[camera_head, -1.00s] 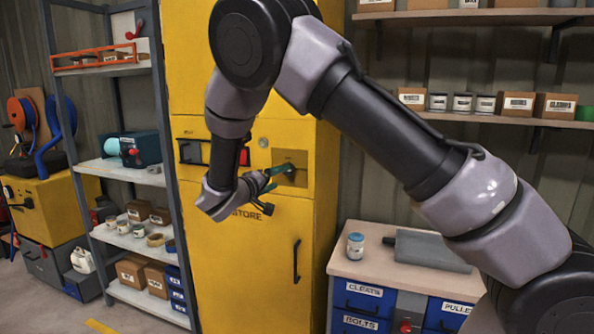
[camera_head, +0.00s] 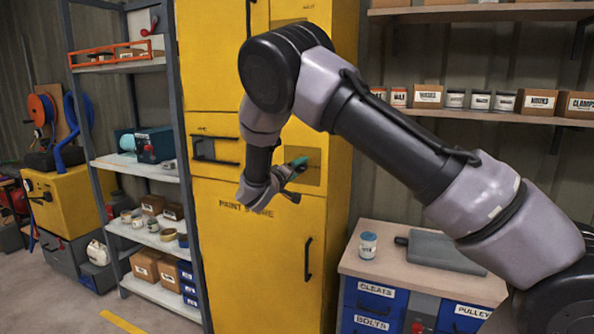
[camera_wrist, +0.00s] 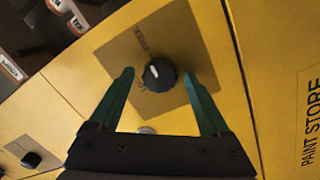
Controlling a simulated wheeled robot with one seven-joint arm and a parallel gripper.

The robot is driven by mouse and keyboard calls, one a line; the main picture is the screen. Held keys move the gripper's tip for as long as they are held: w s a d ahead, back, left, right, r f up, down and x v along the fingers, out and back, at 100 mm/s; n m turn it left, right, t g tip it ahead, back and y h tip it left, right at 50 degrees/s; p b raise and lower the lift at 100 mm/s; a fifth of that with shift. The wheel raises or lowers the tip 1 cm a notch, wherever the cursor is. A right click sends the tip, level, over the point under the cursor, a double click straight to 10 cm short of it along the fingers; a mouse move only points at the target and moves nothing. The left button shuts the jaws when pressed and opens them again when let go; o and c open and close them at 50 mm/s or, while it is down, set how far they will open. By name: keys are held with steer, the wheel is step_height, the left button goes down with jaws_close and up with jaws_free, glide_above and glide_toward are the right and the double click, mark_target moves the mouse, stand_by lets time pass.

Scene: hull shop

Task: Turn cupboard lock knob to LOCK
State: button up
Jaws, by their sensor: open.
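The yellow paint store cupboard (camera_head: 235,245) stands in the middle of the head view. The lock knob (camera_wrist: 159,74) is a round black knob with a pale pointer mark, on a brownish square plate (camera_wrist: 124,50) in the wrist view. Lettering on the plate is too blurred to read with certainty. My gripper (camera_wrist: 163,90) is open, with its two green fingers on either side of the knob, apart from it in the picture. Whether the fingertips reach the knob's depth I cannot tell. In the head view my gripper (camera_head: 297,165) is in front of the plate (camera_head: 312,172), and the knob is hidden there.
A black door handle (camera_head: 308,259) sticks out below the plate. A recessed handle (camera_head: 215,150) is to its left. A metal shelf rack (camera_head: 140,165) stands at the left, and a workbench (camera_head: 410,270) with a jar (camera_head: 367,245) at the right.

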steer(key=shift+c, duration=0.3)
jaws_close()
steer(key=shift+n, duration=0.3)
steer(key=n, duration=0.3)
steer(key=shift+n, duration=0.4)
steer(key=n, duration=0.4)
steer(key=shift+f+n+t, duration=0.1)
steer(key=shift+n+t, duration=0.3)
steer(key=n, duration=0.4)
steer(key=shift+n, duration=0.4)
steer(key=shift+d+n+t+y, duration=0.1)
steer(key=shift+n+t+y, duration=0.35)
steer(key=shift+n, duration=2.05)
